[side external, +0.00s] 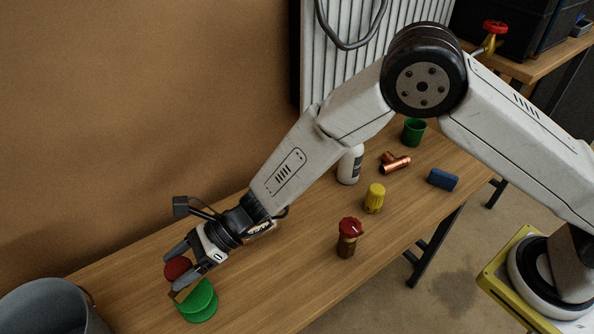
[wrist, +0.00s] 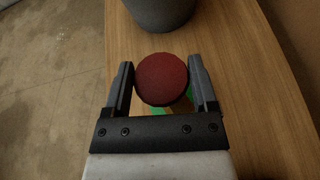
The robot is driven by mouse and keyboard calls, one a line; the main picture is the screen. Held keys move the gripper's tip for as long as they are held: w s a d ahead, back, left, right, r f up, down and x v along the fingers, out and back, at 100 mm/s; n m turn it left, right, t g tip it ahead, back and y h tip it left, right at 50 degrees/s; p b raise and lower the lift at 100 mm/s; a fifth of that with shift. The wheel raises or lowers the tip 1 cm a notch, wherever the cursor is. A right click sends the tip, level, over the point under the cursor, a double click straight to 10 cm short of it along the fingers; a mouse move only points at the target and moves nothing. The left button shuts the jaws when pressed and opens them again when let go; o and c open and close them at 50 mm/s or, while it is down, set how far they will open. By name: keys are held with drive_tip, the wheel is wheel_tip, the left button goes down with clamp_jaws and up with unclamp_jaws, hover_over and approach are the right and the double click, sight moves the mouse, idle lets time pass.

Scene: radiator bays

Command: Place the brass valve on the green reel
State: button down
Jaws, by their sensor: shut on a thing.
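My gripper (side external: 173,274) is low at the near left end of the bench, shut on the brass valve, whose round red top (side external: 178,267) sits between the fingers. The red top also fills the gap between the fingers in the wrist view (wrist: 162,79). The valve's body is mostly hidden below it. The green reel (side external: 199,303) is directly beneath and beside the gripper, and slivers of green show under the red top in the wrist view. I cannot tell whether the valve touches the reel.
A grey bucket (side external: 45,308) stands close left of the gripper.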

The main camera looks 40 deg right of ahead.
drive_tip(key=shift+f, duration=0.95)
drive_tip(key=shift+f, duration=0.15)
unclamp_jaws()
drive_tip(key=v, duration=1.2)
